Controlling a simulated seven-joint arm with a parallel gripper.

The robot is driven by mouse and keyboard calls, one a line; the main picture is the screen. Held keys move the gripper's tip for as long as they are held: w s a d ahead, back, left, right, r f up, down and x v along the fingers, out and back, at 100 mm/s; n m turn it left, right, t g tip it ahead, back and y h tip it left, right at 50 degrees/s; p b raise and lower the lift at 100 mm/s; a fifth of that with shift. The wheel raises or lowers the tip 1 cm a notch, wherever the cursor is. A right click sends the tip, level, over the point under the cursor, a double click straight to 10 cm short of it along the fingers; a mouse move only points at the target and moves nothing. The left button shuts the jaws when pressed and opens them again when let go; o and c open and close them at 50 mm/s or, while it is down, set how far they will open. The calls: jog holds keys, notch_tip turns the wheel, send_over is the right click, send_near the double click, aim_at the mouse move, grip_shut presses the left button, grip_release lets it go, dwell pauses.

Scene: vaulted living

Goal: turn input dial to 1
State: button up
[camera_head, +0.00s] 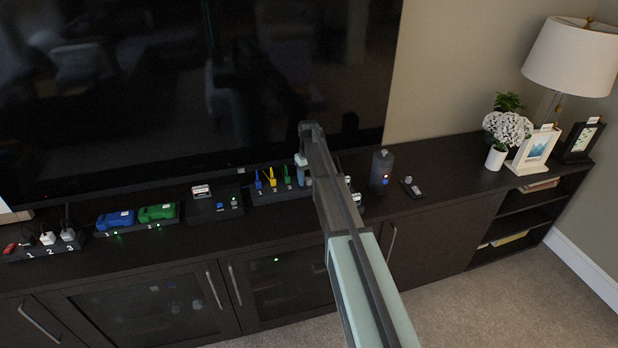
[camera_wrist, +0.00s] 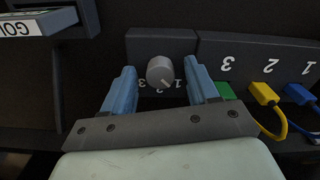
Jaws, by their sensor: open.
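The input dial (camera_wrist: 160,71) is a round grey knob with a pale pointer line, on a dark box (camera_wrist: 147,43) in the upside-down wrist view. The line points toward the picture's lower right. My gripper (camera_wrist: 160,82) is open, with one blue finger on each side of the knob. I cannot tell whether the fingers touch it. In the head view my arm hides most of the dial, and a blue finger (camera_head: 301,172) shows beside the arm.
A box with a yellow plug (camera_wrist: 263,93), a green plug (camera_wrist: 226,91) and a blue plug (camera_wrist: 300,94) sits close beside the dial box. A box with partly cut-off lettering (camera_wrist: 38,23) stands on the other side. A dark cylinder (camera_head: 380,171) stands farther right.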

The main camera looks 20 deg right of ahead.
aim_at(309, 179)
notch_tip(309, 179, up, 14)
dwell(0.6)
jog(key=shift+f, duration=0.1)
